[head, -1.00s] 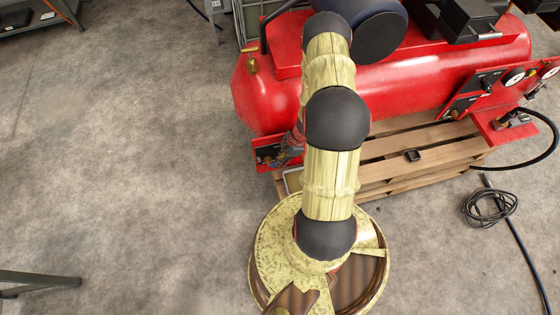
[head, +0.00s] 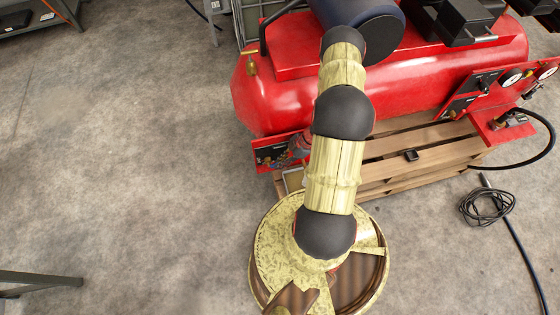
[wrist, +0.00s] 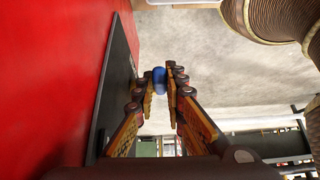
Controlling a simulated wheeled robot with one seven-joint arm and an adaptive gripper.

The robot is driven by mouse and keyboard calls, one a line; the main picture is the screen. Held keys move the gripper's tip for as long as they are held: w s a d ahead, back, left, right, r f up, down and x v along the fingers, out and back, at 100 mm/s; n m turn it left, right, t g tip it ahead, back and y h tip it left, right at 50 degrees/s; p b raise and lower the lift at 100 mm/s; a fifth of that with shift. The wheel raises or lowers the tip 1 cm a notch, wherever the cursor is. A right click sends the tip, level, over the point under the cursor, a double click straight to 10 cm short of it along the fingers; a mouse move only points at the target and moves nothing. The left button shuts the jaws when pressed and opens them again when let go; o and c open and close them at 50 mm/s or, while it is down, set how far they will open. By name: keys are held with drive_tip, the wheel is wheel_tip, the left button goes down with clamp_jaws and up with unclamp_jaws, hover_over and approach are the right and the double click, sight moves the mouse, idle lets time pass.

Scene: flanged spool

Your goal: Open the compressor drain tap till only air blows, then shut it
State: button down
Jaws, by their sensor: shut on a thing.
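The compressor is a red tank (head: 275,95) lying on its side, and its red surface (wrist: 55,70) fills the left of the wrist view. In the wrist view my gripper (wrist: 160,82) has its two fingers closed around a small blue piece, which looks like the drain tap's handle (wrist: 159,75). The rest of the tap is hidden by the fingers. In the head view my arm covers the tap, and only part of my gripper shows beside the tank's lower front. No water or air stream can be made out.
The tank stands on a wooden pallet (head: 425,160). A dark plate (wrist: 115,85) lies close along my fingers in the wrist view. A pale container edge (head: 292,180) shows beside my arm. A coiled black hose (head: 487,206) lies at right.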

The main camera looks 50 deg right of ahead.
drive_tip(key=shift+s+d+f+t+y+b, duration=0.1)
drive_tip(key=shift+d+f+t+y+b, duration=0.1)
drive_tip(key=shift+f+t+y+b, duration=0.65)
drive_tip(key=shift+r+y, duration=0.1)
drive_tip(key=shift+y, duration=0.35)
drive_tip(key=c, duration=1.8)
unclamp_jaws()
drive_tip(key=shift+c, duration=0.2)
drive_tip(key=v, duration=1.2)
